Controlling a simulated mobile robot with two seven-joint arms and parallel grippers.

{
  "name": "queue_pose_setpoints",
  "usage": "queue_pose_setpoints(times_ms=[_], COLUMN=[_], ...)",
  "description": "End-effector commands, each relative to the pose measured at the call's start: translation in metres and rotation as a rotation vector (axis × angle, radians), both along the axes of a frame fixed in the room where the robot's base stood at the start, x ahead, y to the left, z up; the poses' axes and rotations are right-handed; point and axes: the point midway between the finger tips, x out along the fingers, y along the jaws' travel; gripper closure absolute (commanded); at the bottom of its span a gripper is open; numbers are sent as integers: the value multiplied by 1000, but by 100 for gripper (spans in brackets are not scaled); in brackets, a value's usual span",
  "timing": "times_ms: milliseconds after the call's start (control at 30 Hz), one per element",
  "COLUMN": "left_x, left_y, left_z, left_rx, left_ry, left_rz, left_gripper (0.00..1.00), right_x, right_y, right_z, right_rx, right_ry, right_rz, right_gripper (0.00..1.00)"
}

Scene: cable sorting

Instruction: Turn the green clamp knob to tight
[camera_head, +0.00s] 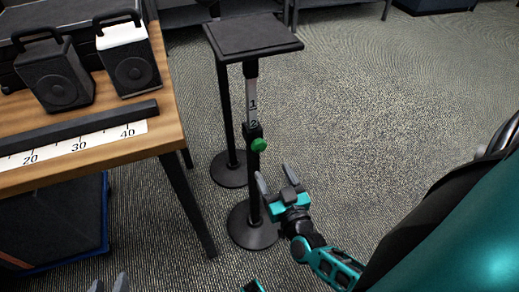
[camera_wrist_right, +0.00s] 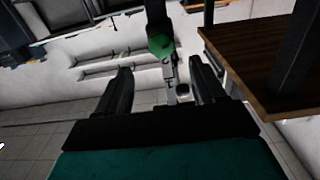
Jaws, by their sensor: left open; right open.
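The green clamp knob (camera_head: 259,145) sits on a black clamp on the front post of a speaker stand (camera_head: 252,190). A pale strip marked 1 and 2 runs up the post above it. My right gripper (camera_head: 276,178) is open and empty, a little below and to the right of the knob, apart from it. In the right wrist view the knob (camera_wrist_right: 160,44) shows beyond the open fingers (camera_wrist_right: 160,72), roughly between them. How tight the knob is cannot be told. Only the fingertips of my left gripper (camera_head: 108,284) show at the bottom left edge; they are apart.
A wooden table (camera_head: 95,158) at left carries two small speakers (camera_head: 58,80) (camera_head: 128,58), a black bar (camera_head: 75,130) and a ruler (camera_head: 75,146). The stand has a dark top plate (camera_head: 252,34) and round bases.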

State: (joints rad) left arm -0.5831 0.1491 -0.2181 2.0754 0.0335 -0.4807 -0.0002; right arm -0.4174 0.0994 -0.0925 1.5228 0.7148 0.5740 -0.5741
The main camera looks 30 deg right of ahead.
Motion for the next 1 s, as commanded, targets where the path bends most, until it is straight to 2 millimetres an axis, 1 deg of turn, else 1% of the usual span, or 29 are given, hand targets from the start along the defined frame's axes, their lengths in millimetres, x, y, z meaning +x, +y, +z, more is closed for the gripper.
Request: queue_pose_setpoints(times_ms=[33,300,400,500,667,933,967,1000], left_x=[0,-5,-6,-6,-6,-5,-5,-5], left_y=[1,3,3,3,3,3,3,3], left_z=[-4,-21,-25,-28,-29,-29,-29,-29], left_rx=[1,8,9,9,9,7,7,5], left_ry=[1,12,15,15,15,15,15,14], left_rz=[-1,-1,-2,-1,-1,1,1,2], left_gripper=[57,57,57,57,57,57,57,57], right_x=[11,66,82,94,103,104,104,104], right_y=[-2,-16,-20,-22,-25,-25,-25,-25], right_z=[0,-1,0,-1,0,0,0,0], right_rx=[-1,-1,-1,-1,0,0,0,0], right_ry=[-4,-3,-3,0,1,2,2,2], right_rz=[1,1,2,3,3,3,3,3], right_gripper=[31,31,31,31,31,31,32,36])
